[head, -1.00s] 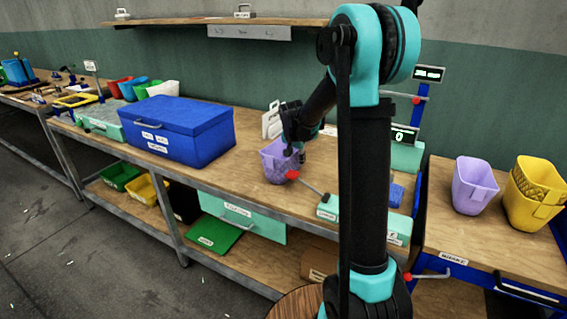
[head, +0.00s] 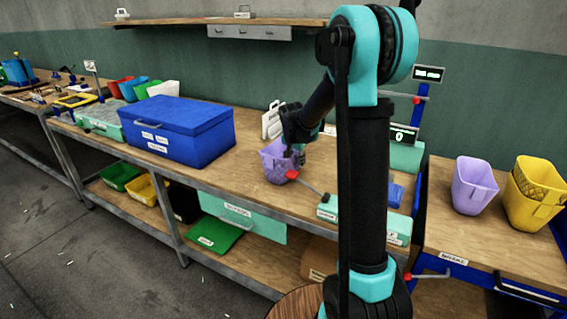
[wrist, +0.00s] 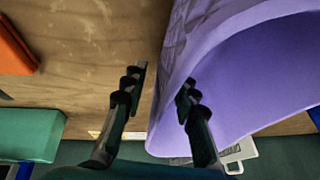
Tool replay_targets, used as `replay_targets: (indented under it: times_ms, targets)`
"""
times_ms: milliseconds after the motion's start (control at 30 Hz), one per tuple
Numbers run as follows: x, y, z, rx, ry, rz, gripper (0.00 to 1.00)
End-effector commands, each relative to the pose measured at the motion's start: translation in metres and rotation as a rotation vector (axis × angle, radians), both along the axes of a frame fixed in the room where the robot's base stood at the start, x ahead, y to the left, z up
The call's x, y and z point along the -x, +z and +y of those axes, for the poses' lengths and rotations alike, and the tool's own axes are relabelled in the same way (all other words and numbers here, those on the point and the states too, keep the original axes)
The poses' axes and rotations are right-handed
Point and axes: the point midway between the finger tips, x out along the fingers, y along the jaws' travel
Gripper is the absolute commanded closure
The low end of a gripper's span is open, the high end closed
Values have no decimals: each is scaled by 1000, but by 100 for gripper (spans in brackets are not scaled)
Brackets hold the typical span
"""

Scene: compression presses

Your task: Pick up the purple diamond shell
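The purple diamond shell (head: 273,160), an open tub, stands on the wooden bench right of the blue box. In the wrist view its patterned outer wall (wrist: 178,50) and smooth inside fill the right half. My gripper (head: 297,155) is at the shell's right rim. In the wrist view my gripper (wrist: 160,85) is open, its two fingers apart. The left finger is outside the shell, with a gap to the wall. The right finger overlaps the rim on the inner side; I cannot tell whether it touches.
A blue lidded box (head: 185,132) stands to the left on the bench. A press with a red-knobbed lever (head: 300,178) is close to the shell's right. Another purple shell (head: 474,186) and yellow shells (head: 533,195) stand on the right table.

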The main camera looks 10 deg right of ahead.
Motion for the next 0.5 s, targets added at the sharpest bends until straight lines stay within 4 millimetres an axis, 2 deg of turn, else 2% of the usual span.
replay_targets:
  times_ms: [33,267,500]
  targets:
    - [0,0,0,0,0,0,72]
    - [0,0,0,0,0,0,100]
    - [0,0,0,0,0,0,100]
